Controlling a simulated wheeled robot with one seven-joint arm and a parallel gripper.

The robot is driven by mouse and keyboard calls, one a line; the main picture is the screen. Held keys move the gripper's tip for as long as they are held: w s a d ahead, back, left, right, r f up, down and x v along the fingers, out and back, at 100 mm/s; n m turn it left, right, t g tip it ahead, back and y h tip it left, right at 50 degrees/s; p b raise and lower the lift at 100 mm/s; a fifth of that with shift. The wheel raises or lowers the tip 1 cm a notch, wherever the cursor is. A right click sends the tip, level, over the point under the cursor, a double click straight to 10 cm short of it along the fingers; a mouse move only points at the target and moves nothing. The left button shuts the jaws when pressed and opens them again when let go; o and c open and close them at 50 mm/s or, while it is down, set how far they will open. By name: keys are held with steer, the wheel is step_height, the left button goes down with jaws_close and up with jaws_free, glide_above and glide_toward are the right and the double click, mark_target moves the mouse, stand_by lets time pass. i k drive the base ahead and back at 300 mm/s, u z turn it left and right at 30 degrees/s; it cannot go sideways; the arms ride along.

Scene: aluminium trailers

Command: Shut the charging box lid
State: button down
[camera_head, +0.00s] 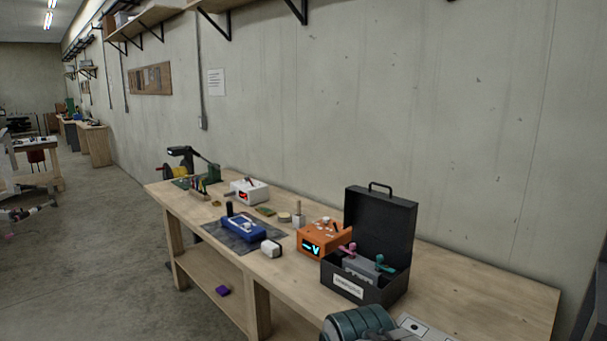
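The charging box (341,293) is a black case with a white label on its front, standing on the wooden workbench toward the right. Its lid (381,222) stands open and roughly upright at the back, with a handle on its top edge. Inside are a grey block (362,269) and items with pink (346,250) and teal (384,264) parts that stick up above the rim. Part of my arm (358,324) shows at the bottom edge, in front of the bench. My gripper's fingers are not in view.
An orange device (322,238) with a lit display stands close to the box's left. Further left are a blue device (234,229) on a dark mat, a white device (249,190) and a black lamp (189,155). The bench top right of the box (480,295) is clear. A concrete wall stands behind.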

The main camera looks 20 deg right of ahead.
mark_target(389, 219)
steer(key=u, duration=0.3)
steer(key=i, duration=0.6)
steer(key=z, duration=0.45)
steer(key=i, duration=0.85)
steer(key=z, duration=0.8)
